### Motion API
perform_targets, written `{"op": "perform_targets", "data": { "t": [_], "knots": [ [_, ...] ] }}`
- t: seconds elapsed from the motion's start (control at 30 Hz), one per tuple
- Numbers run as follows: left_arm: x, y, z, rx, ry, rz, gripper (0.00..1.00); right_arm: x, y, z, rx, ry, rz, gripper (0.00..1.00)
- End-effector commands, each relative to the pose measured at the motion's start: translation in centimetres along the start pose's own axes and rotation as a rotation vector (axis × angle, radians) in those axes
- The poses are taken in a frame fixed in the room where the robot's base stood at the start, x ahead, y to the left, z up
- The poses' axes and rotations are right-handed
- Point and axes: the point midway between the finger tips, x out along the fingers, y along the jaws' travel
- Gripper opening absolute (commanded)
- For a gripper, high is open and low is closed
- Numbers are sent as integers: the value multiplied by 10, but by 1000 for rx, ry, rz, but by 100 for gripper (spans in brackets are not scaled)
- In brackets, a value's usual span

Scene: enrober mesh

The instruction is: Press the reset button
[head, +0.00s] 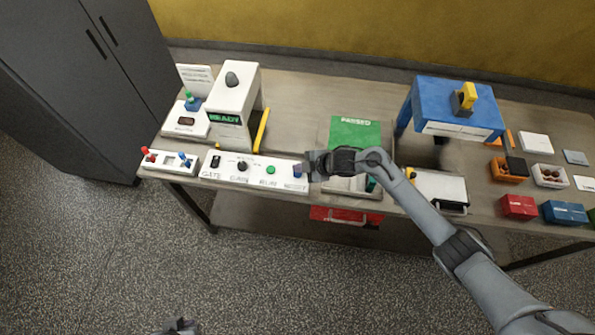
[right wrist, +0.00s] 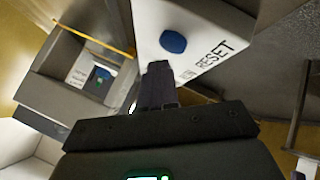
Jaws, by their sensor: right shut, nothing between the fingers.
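The reset button is a blue round button (right wrist: 173,41) on the white panel, with the printed word RESET beside it in the right wrist view. In the head view the blue button (head: 297,170) is at the right end of the white control panel (head: 255,177). My right gripper (head: 313,166) is shut and empty, just right of the button. In the right wrist view its fingertips (right wrist: 158,72) are close to the button but appear apart from it. Only a dark piece of my left gripper (head: 180,327) shows at the bottom edge of the head view.
The panel also bears a green button (head: 271,170), a black knob and a switch. A white machine (head: 236,95) with a READY display and yellow bar stands behind. A green PASSED area (head: 355,132) and a blue machine (head: 455,108) stand to the right.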

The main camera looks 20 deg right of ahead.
Motion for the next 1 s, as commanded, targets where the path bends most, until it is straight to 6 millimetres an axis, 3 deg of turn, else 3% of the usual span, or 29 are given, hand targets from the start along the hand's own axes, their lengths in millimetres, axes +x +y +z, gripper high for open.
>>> {"op": "perform_targets", "data": {
  "t": [0.27,0.73,1.0],
  "knots": [
    [-5,0,-2,-3,0,2,0,-4,3,-3,0,0,1,0],
    [-43,1,-15,-13,2,10,0,-34,25,-24,0,0,1,0],
    [-45,0,-15,-8,2,6,0,-35,26,-25,0,0,1,0]
  ]
}}
